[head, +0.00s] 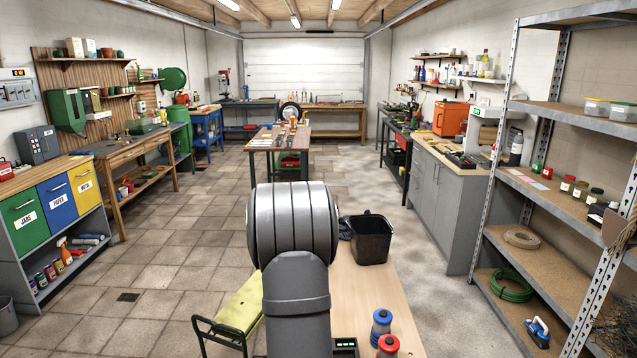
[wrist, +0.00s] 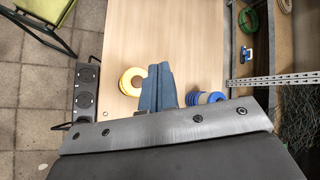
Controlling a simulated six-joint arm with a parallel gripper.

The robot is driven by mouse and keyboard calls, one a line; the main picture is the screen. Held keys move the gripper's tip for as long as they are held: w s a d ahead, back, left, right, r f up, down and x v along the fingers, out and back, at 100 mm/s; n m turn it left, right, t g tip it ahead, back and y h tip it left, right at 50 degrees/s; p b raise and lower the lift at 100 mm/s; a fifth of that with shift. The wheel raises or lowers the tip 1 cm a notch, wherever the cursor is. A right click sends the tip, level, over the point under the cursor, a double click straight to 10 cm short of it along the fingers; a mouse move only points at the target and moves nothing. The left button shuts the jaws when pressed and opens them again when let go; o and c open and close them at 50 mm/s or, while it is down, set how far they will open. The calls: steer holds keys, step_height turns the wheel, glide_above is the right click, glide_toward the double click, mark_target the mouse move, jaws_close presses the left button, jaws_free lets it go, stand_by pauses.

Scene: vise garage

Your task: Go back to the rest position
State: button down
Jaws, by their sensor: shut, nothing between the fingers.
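My gripper (wrist: 160,72) shows in the wrist view as two blue-grey fingers side by side, pressed together with a seam between them. It is shut and empty, above the pale wooden bench top (wrist: 165,30). The dark wrist body and a bolted metal plate fill the bottom of that view. In the head view my grey arm stands in the middle and hides the gripper. A yellow ring (wrist: 126,88) is left of the fingers.
A black bin (head: 371,242) and blue and red-topped containers (head: 381,325) stand on the bench. A green-yellow stool (head: 238,305) is at its left, metal shelving (head: 560,112) at its right. A dark socket strip (wrist: 87,90) runs along the left edge. The bench's upper middle is clear.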

step_height(320, 180, down, 5)
steer(key=shift+f, duration=0.1)
steer(key=shift+r, duration=0.7)
steer(key=shift+s+f, duration=0.1)
steer(key=shift+f, duration=1)
step_height(320, 180, up, 6)
steer(key=s+a+f+m+g+y, duration=0.1)
steer(key=s+a+f, duration=0.2)
steer(key=f, duration=0.2)
steer(key=s+a+f+m+g, duration=0.1)
steer(key=s+a+f+m, duration=0.1)
steer(key=f, duration=0.4)
steer(key=s+a+f+m+g+y, duration=0.1)
steer(key=s+a+f+m+g, duration=0.1)
steer(key=s+a+f, duration=0.3)
steer(key=shift+a+f+y, duration=0.2)
steer(key=shift+f+y, duration=0.1)
steer(key=shift+f, duration=0.05)
steer(key=shift+s+a+f, duration=0.3)
steer(key=shift+s+f, duration=0.15)
